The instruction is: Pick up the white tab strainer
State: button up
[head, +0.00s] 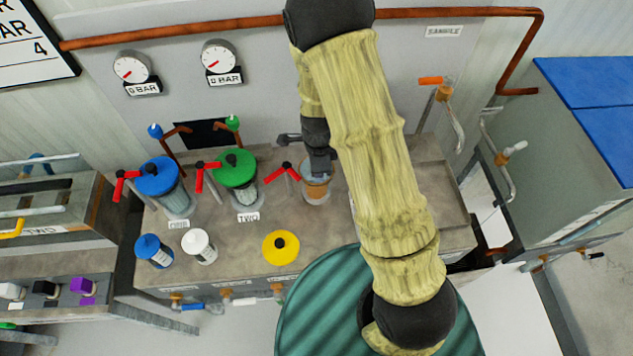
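The strainer with the white top (199,246) stands upright on the front part of the grey bench, between the blue-topped strainer (154,251) and the yellow lid (281,247). Nothing touches it. My gripper (314,158) is at the back right of it, over the open third housing (316,187), which looks orange-brown inside. My arm hides part of the gripper, so its fingers are not clear and I cannot tell what is between them.
Housings with a blue lid (157,176) and a green lid (237,168) stand behind the strainer, with red valve handles (285,172) beside them. Two gauges (220,57) hang on the back panel. Bare bench lies between the white-topped strainer and the yellow lid.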

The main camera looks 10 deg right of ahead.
grip_shut()
notch_tip(320, 180, up, 18)
dwell(0.5)
dwell(0.4)
